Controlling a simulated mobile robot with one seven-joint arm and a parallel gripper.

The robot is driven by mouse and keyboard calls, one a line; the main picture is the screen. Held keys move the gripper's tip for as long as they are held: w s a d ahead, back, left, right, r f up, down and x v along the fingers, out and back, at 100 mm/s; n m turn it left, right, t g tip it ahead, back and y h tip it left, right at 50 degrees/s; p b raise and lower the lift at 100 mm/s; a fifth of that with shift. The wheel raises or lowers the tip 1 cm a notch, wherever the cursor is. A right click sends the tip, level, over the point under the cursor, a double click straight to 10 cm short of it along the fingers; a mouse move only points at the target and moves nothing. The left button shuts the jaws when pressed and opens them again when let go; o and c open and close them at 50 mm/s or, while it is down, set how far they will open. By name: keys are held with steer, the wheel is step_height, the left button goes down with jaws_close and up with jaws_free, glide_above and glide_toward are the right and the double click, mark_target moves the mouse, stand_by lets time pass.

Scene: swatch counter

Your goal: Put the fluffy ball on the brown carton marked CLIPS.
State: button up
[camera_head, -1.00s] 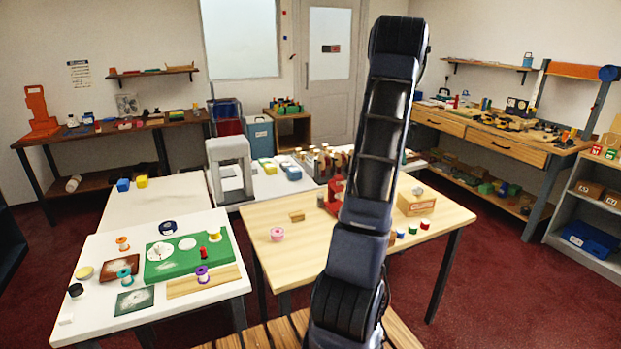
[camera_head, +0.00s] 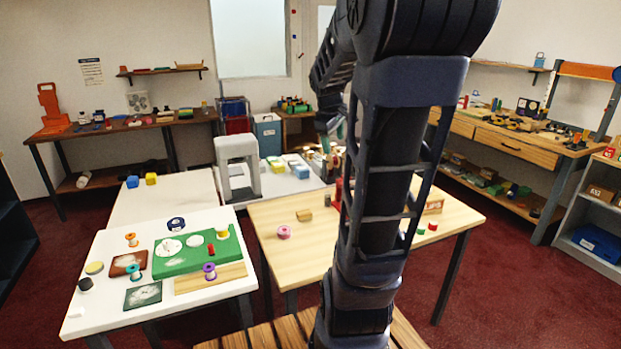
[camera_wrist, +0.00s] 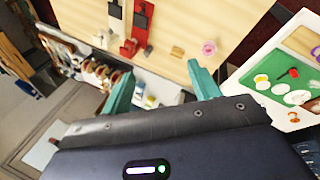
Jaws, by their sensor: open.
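A brown carton (camera_head: 433,207) with a reddish label stands at the right of the wooden table, partly hidden behind my arm; its lettering is too small to read. I cannot pick out the fluffy ball for certain in either current view. My gripper (camera_wrist: 160,68) is open with nothing between its teal fingers. In the head view my gripper (camera_head: 338,130) is high, near the back of the wooden table and away from the carton. A small round pink thing (camera_head: 284,232) lies at the table's left; it also shows beyond the fingers in the wrist view (camera_wrist: 209,47).
The wooden table (camera_head: 310,255) also bears a small brown block (camera_head: 304,215), a red stand (camera_head: 337,192) and small coloured spools. A white table (camera_head: 110,325) at left holds a green board (camera_head: 178,262) and spools. Brown cartons (camera_head: 600,192) sit on the right shelf.

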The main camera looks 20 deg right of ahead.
steer(key=s+a+f+m+y, duration=0.1)
steer(key=s+a+m, duration=0.2)
steer(key=s+a, duration=0.4)
steer(key=s+a+f+m+t+y, duration=0.1)
steer(key=s+a+m+y, duration=0.1)
steer(key=s+a, duration=0.5)
steer(key=s+m, duration=0.1)
steer(key=s, duration=0.1)
steer(key=shift+s+a+f, duration=0.35)
steer(key=shift+s, duration=0.05)
